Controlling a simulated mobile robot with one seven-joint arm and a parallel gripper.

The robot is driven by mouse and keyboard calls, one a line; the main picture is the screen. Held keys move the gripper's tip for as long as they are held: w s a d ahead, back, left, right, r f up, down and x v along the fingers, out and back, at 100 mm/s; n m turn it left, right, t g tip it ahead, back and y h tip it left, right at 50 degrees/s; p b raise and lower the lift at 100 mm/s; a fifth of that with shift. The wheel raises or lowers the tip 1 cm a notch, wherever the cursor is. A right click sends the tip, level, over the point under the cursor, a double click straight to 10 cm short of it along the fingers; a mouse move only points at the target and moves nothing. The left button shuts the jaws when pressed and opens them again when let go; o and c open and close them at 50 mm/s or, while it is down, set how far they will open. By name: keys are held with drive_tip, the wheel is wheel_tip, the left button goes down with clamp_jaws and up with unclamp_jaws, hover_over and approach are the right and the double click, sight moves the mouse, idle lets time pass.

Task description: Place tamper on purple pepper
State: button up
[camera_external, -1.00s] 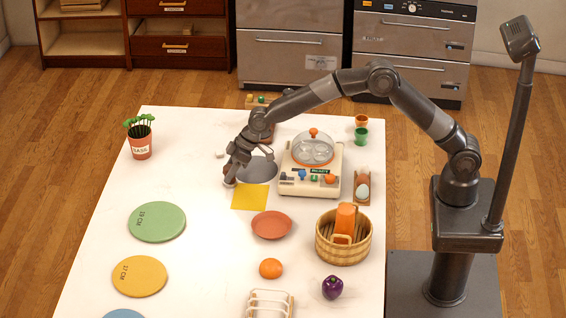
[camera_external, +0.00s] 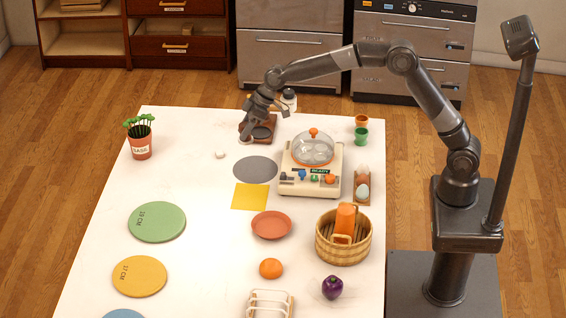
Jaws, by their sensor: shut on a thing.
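The purple pepper (camera_external: 332,287) lies near the front right of the white table, to the right of the orange fruit. My gripper (camera_external: 247,132) is at the back of the table, far from the pepper, over a brown block (camera_external: 246,121) that has a dark round part. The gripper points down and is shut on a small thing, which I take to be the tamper. The fingers and wrist mostly hide it, so its shape and whether it touches the block cannot be told.
A glass-domed machine (camera_external: 312,168) stands right of my gripper. A wicker basket (camera_external: 343,250) with an orange cup, a red plate (camera_external: 271,225) and a white rack (camera_external: 268,305) lie around the pepper's side.

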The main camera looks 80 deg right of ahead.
drive_tip(key=shift+s+d+r, duration=0.25)
drive_tip(key=shift+d+r, duration=0.15)
drive_tip(key=shift+d, duration=0.15)
drive_tip(key=s+a+r+n+g+y, duration=0.1)
drive_tip(key=s+a+r+n, duration=0.3)
drive_tip(key=a, duration=1)
drive_tip(key=s+a+f+n+g+y, duration=0.15)
drive_tip(key=s+a, duration=0.45)
drive_tip(key=a, duration=0.7)
drive_tip(key=n+g, duration=0.2)
drive_tip(key=n, duration=0.4)
hover_over(333, 283)
drive_tip(key=f, duration=0.2)
drive_tip(key=shift+w+d+f+y, duration=0.1)
drive_tip(key=shift+d+f+y, duration=0.25)
drive_tip(key=shift+f, duration=0.05)
drive_tip(key=shift+a+f, duration=0.3)
drive_tip(key=shift+a, duration=0.05)
wheel_tip(333, 283, down, 4)
drive_tip(key=shift+r, duration=0.1)
